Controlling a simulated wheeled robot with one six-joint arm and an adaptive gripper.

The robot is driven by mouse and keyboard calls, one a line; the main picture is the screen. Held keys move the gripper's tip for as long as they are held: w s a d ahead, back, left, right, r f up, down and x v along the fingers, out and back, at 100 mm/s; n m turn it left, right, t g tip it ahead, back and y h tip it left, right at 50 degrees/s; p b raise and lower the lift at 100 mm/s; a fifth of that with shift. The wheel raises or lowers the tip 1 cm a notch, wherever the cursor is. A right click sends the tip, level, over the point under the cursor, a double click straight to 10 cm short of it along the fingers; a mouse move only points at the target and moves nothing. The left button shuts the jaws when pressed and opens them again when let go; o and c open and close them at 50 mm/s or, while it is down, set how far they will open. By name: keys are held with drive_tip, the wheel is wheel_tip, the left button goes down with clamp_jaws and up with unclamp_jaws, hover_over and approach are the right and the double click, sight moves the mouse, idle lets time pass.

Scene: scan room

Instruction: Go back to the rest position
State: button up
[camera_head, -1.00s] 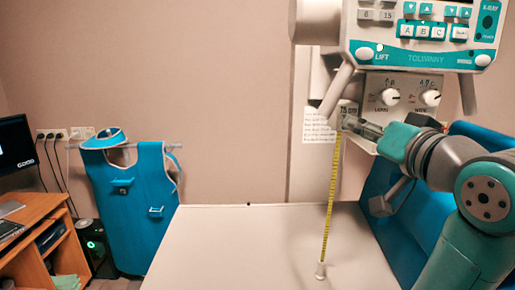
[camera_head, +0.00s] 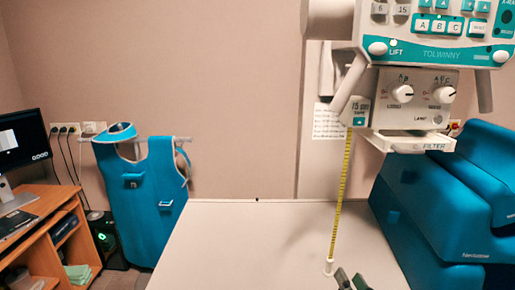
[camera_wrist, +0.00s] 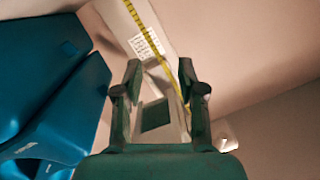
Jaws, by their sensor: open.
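My gripper (camera_head: 352,280) shows at the bottom edge of the head view, low in front of the white table, with only its fingertips in frame. In the wrist view my gripper (camera_wrist: 158,80) is open, its two fingers apart with nothing held between them. The yellow measuring tape (camera_head: 342,190) hangs from the X-ray unit down to a small white end piece (camera_head: 328,267) near the fingertips. The tape (camera_wrist: 150,35) also passes behind the fingers in the wrist view. Whether the gripper touches the tape I cannot tell.
The X-ray unit (camera_head: 430,52) with its knob panel (camera_head: 418,98) hangs at upper right. Blue padded blocks (camera_head: 430,215) stand at right. The white table (camera_head: 250,245) is clear. A blue apron (camera_head: 150,200) and a wooden desk (camera_head: 45,235) are at left.

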drive_tip(key=shift+g+h, duration=0.4)
drive_tip(key=shift+h, duration=0.2)
drive_tip(key=s+f, duration=0.6)
drive_tip(key=f, duration=0.1)
drive_tip(key=s+f, duration=0.3)
drive_tip(key=f, duration=0.1)
drive_tip(key=shift+s+a+f, duration=0.1)
drive_tip(key=shift+s+a, duration=0.15)
drive_tip(key=shift+s, duration=0.05)
drive_tip(key=s+f+n, duration=0.2)
drive_tip(key=s+f, duration=0.1)
drive_tip(key=s, duration=1.2)
drive_tip(key=s+a+f+n+g, duration=0.1)
drive_tip(key=s+f+n, duration=0.1)
drive_tip(key=s, duration=1.4)
drive_tip(key=shift+f, duration=0.75)
drive_tip(key=shift+a, duration=0.1)
